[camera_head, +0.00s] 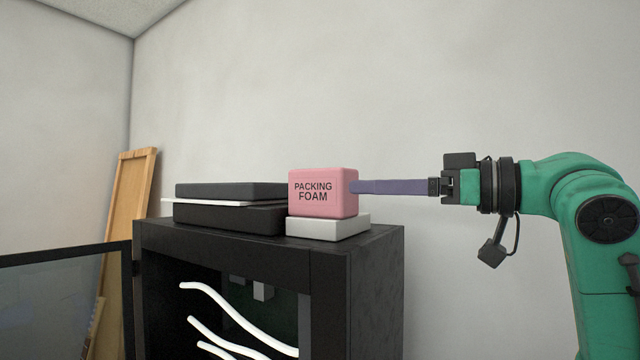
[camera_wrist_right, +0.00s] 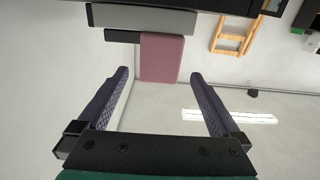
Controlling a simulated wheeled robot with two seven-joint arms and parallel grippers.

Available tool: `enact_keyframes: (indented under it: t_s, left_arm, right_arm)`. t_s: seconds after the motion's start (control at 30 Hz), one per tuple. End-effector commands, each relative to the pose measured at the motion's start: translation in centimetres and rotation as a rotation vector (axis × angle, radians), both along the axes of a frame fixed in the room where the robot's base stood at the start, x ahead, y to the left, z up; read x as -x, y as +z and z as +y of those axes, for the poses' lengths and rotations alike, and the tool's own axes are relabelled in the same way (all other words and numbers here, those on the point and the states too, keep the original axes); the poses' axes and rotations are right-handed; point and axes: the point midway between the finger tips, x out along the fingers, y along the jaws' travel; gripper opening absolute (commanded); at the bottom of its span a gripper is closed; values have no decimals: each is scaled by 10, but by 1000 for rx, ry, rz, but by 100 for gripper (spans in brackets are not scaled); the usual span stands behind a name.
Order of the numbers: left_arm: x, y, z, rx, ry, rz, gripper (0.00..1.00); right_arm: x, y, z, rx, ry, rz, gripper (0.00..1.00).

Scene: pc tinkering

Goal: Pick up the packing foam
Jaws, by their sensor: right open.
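The packing foam (camera_head: 322,193) is a pink, labelled block resting on a flat white box on top of a black PC case. In the right wrist view the foam (camera_wrist_right: 162,58) shows ahead, between the fingertips with a gap on each side. Whether a finger touches the foam cannot be told. My left gripper is not in view.
The white box (camera_head: 328,226) and a stack of dark flat boxes (camera_head: 232,191) lie on the black case (camera_head: 376,255), left of and under the foam. White cables (camera_head: 235,318) hang in its open front. A wooden frame (camera_head: 128,210) leans at the wall. Space above the foam is clear.

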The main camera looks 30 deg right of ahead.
Motion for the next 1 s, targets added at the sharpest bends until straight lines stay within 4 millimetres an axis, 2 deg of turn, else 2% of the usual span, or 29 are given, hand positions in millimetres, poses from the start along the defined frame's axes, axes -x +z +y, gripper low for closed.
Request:
enact_keyframes:
  t_s: [0.03, 0.2, 0.4, 0.5, 0.73, 0.93, 1.0]
  left_arm:
    - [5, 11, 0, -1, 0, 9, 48]
    - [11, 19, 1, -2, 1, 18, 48]
    - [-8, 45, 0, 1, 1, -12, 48]
    - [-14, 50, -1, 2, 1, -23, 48]
    - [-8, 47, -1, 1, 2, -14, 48]
    - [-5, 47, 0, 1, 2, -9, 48]
    - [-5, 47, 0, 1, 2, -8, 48]
  right_arm:
    - [-12, 5, 7, 0, 3, 4, 100]
    - [-36, 3, 21, 0, 1, 2, 100]
    - [-64, 6, 41, 1, 4, 4, 100]
    - [-77, 4, 48, -1, 2, 3, 100]
    - [-80, 0, 50, 1, 0, 1, 100]
    - [-80, 0, 49, 1, 0, 1, 24]
    - [-80, 1, 49, 1, 0, 1, 20]
